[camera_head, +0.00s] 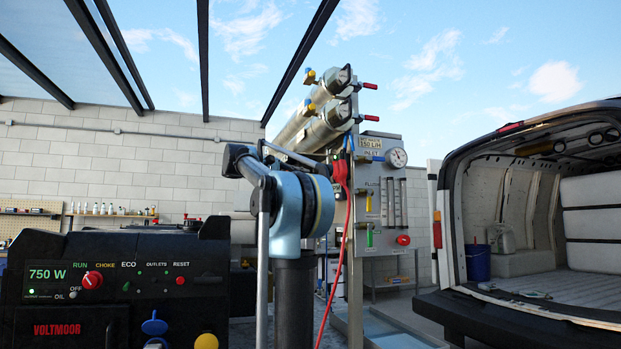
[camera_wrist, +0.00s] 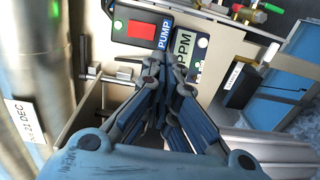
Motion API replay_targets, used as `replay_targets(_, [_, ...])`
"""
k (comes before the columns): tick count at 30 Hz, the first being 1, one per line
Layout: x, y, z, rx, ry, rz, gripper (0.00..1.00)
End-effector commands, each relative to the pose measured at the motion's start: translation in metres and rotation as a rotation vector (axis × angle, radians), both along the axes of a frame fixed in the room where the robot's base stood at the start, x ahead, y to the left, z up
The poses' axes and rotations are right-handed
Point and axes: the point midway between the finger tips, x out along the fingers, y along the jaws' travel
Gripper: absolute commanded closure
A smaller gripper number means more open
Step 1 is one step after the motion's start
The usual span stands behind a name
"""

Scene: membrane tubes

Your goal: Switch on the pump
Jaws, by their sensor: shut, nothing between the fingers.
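The pump switch (camera_wrist: 141,32) is a red rectangular rocker in a dark frame, beside a blue PUMP label (camera_wrist: 165,32) in the wrist view. A small pale green light shows at its left end. My gripper (camera_wrist: 168,66) is shut and empty, its fingertips just below the switch and label in the picture. I cannot tell whether they touch the panel. In the head view my arm stands in front of the membrane tube rig, and I cannot make out the gripper or the switch there.
A PPM meter (camera_wrist: 184,57) sits right of the label. Metal membrane tubes (camera_head: 322,122) slope above the gauge panel (camera_head: 382,165). Red and black cables hang beside the panel. A generator (camera_head: 110,285) reading 750 W stands at left, an open van (camera_head: 540,210) at right.

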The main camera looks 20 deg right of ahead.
Motion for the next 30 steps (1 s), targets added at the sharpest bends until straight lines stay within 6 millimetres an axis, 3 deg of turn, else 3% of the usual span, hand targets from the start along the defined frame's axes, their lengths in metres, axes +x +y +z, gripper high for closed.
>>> replay_targets(3, [0.001,0.018,-0.002,0.0,0.0,0.003,1.0])
replay_targets(9, [0.002,0.036,-0.004,0.0,0.0,0.001,1.0])
replay_targets(30, [0.0,0.039,-0.007,0.004,0.001,-0.001,1.0])
